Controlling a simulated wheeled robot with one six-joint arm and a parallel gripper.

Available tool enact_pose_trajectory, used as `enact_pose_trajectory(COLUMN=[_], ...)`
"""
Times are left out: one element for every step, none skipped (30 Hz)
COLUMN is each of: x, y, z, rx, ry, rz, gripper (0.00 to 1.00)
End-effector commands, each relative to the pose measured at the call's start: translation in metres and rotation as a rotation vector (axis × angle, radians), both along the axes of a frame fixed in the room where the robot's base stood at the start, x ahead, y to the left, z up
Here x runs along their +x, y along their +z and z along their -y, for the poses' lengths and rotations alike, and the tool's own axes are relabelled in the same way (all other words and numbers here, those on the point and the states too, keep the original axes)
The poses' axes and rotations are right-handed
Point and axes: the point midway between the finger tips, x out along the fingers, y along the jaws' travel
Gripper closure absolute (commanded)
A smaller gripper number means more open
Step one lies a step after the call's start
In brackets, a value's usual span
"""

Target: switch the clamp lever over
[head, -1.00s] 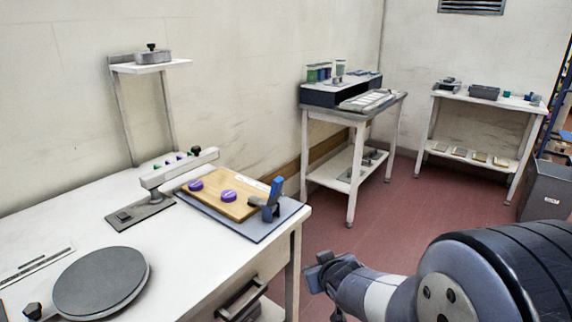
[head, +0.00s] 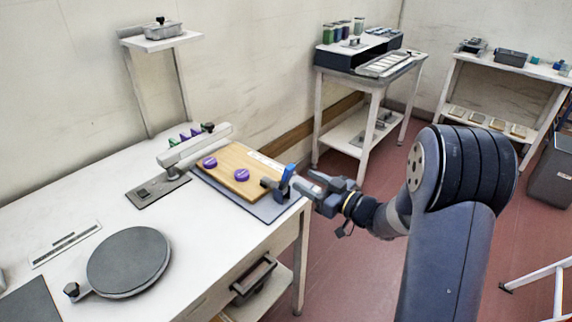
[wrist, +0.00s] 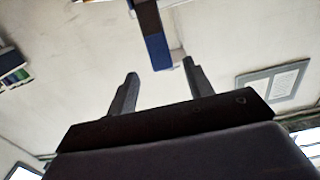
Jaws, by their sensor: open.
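The clamp lever (head: 287,176) is blue and stands up on a dark clamp at the right edge of a wooden board (head: 236,172) with two purple discs. The board lies on a grey plate on the white bench. My gripper (head: 306,182) is open, just right of the lever, with its fingers pointing left toward it. In the wrist view the blue lever (wrist: 158,50) shows above and between the two finger tips, beyond them. Nothing is visible between the fingers. I cannot tell in the head view whether a finger touches the lever.
A grey arm fixture (head: 194,146) stands left of the board, and a round grey disc (head: 129,262) lies at the bench front. A white side table (head: 366,82) stands behind my arm. Floor is clear right of the bench.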

Motion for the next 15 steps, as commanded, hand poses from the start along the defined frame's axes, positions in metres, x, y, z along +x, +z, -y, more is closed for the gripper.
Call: enact_pose_trajectory(x=[0.005, 0.009, 0.014, 0.017, 0.021, 0.026, 0.029, 0.033, 0.037, 0.04, 0.042, 0.046, 0.048, 0.049, 0.051], y=[0.001, 0.001, 0.001, 0.001, 0.001, 0.001, 0.001, 0.001, 0.001, 0.001, 0.001, 0.001, 0.001, 0.001, 0.001], z=[-0.009, -0.014, -0.02, -0.025, -0.03, -0.035, -0.04, -0.044, -0.049, -0.053, -0.056, -0.06, -0.063, -0.065, -0.067], rx=[0.0, 0.0, 0.0, -0.001, -0.001, 0.0, -0.001, -0.001, -0.001, -0.001, -0.001, -0.001, -0.001, -0.001, -0.001], ry=[0.004, 0.005, 0.004, 0.004, 0.004, 0.003, 0.003, 0.003, 0.002, 0.002, 0.001, 0.001, 0.001, 0.0, -0.001], rz=[0.0, 0.0, 0.0, -0.001, 0.001, 0.0, 0.0, 0.0, 0.001, 0.001, -0.001, 0.0, 0.001, 0.001, 0.001], gripper=[0.51, 0.51, 0.51, 0.51, 0.51, 0.51, 0.51, 0.51, 0.51, 0.51, 0.51, 0.51, 0.51, 0.51, 0.51])
